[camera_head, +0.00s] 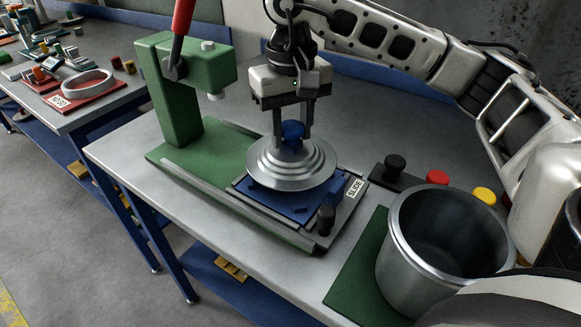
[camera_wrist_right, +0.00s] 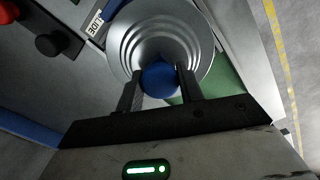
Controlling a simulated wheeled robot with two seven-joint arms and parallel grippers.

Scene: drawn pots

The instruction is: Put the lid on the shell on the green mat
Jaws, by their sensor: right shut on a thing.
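The lid (camera_head: 291,166) is a round, stepped silver disc with a blue knob (camera_head: 292,130). My right gripper (camera_head: 292,137) is shut on the knob from above. The lid is over the blue plate of the slide on the green press; I cannot tell whether it touches the plate. In the right wrist view the lid (camera_wrist_right: 128,38) shows with the blue knob (camera_wrist_right: 159,78) between the fingers. The shell (camera_head: 395,260) is an open grey metal cylinder on the green mat (camera_head: 352,272) at the right. My left gripper is not in view.
The green press (camera_head: 176,100) with a red lever stands left of the lid. A dark box with black, red and yellow buttons (camera_head: 437,177) lies behind the shell. Another table (camera_head: 90,105) with small parts is at the far left. The bench's back is clear.

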